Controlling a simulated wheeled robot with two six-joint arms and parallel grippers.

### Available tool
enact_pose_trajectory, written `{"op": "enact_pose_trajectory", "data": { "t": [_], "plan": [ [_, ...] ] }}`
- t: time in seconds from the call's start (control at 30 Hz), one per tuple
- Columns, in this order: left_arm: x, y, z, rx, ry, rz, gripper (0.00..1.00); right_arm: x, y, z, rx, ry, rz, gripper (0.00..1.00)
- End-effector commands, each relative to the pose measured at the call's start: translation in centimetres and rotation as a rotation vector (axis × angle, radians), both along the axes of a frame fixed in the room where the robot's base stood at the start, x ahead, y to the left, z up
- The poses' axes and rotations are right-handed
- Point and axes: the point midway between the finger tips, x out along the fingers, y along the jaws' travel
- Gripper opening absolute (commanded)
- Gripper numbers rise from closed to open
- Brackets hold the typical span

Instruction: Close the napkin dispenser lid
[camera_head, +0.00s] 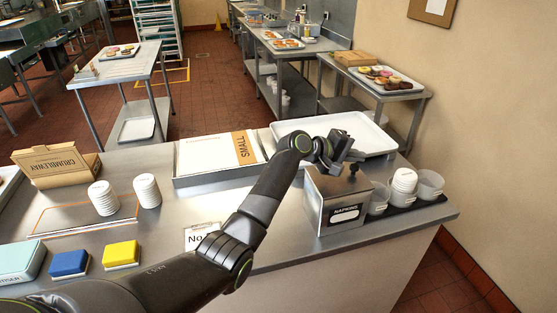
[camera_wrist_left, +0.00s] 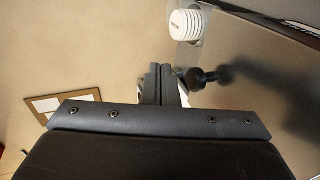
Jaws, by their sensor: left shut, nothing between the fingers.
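My left gripper (camera_head: 346,146) is shut and empty, just above the back of the dispenser. In the left wrist view the closed fingers (camera_wrist_left: 161,84) are beside the knob (camera_wrist_left: 205,76), with a small apparent gap. The lid surface (camera_wrist_left: 255,72) shows there too. My right gripper is out of view.
Clear cups, one with stacked white lids (camera_head: 404,181), stand on a black tray right of the dispenser. A metal tray (camera_head: 375,140) lies behind it. A box marked SMALL (camera_head: 215,152) is to the left. The counter's right edge is close.

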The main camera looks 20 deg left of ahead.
Motion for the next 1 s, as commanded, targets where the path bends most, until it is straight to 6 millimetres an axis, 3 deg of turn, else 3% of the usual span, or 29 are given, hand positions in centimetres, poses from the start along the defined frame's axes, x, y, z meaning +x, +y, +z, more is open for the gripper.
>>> {"op": "enact_pose_trajectory", "data": {
  "t": [0.77, 1.0],
  "plan": [
    [0.3, -0.5, -1.0, -0.003, -0.002, 0.000, 0.00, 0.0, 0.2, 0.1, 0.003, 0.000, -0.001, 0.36],
    [0.4, -0.7, 0.3, -0.004, -0.003, 0.000, 0.00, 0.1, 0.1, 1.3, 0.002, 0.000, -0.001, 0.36]
  ]
}}
